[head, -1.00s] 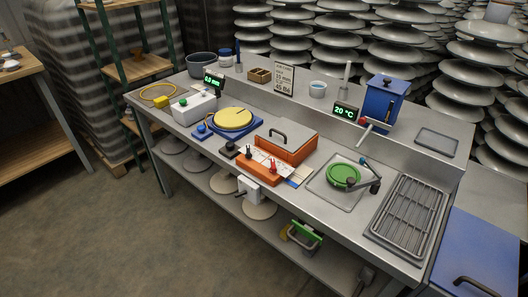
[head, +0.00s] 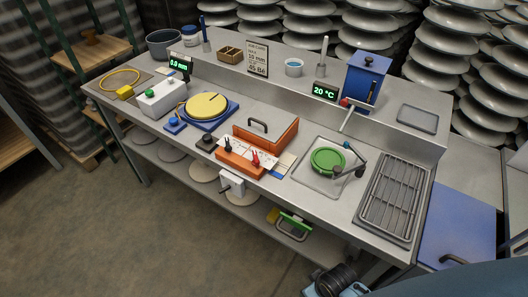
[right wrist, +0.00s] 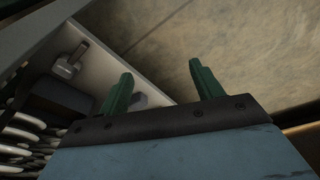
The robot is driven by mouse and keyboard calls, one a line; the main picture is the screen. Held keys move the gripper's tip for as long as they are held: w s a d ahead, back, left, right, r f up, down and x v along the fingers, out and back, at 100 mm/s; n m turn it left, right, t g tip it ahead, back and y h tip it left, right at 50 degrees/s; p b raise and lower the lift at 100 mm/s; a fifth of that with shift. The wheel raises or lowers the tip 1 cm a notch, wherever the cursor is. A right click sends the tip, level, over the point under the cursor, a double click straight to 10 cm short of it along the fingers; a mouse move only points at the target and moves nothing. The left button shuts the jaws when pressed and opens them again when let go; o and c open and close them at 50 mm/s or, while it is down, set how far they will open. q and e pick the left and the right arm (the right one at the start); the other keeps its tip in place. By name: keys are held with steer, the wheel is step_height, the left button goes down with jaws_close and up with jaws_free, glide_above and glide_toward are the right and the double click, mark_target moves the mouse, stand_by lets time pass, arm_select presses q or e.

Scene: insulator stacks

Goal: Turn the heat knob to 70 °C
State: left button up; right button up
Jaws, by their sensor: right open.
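A small black display (head: 325,92) at the back of the bench reads 20 °C in green. A blue box (head: 368,75) stands just right of it, with a lever (head: 349,110) in front. I cannot tell for sure which part is the heat knob. A white box (head: 231,183) sits at the bench's front edge, its face too small to read. My right gripper (right wrist: 162,84) shows two green fingers apart in the right wrist view, with nothing between them. A grey fitting (right wrist: 70,64) on a pale panel shows to its left. My left gripper is out of view.
The steel bench carries an orange box (head: 284,134), a yellow disc (head: 206,105), a green round piece (head: 328,161) and a grille (head: 391,198). A blue panel (head: 462,222) is at the right. The floor (head: 120,235) in front of the bench is open.

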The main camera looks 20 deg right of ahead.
step_height(320, 180, up, 7)
steer(key=w+a, duration=0.1)
steer(key=w, duration=0.1)
step_height(320, 180, up, 32)
steer(key=n+g+y+p, duration=0.2)
steer(key=n+y+p, duration=0.15)
steer(key=n, duration=1.05)
glide_above(256, 156)
steer(key=d, duration=0.6)
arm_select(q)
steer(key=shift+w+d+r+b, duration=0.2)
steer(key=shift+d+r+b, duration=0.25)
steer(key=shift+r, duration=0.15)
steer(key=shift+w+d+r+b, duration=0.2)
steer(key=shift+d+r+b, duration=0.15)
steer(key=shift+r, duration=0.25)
arm_select(e)
steer(key=shift+y, duration=0.45)
steer(key=x, duration=1.3)
steer(key=shift+s+a+f, duration=0.15)
steer(key=shift+s+a, duration=0.1)
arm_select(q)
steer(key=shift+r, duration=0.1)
arm_select(e)
steer(key=c, duration=1)
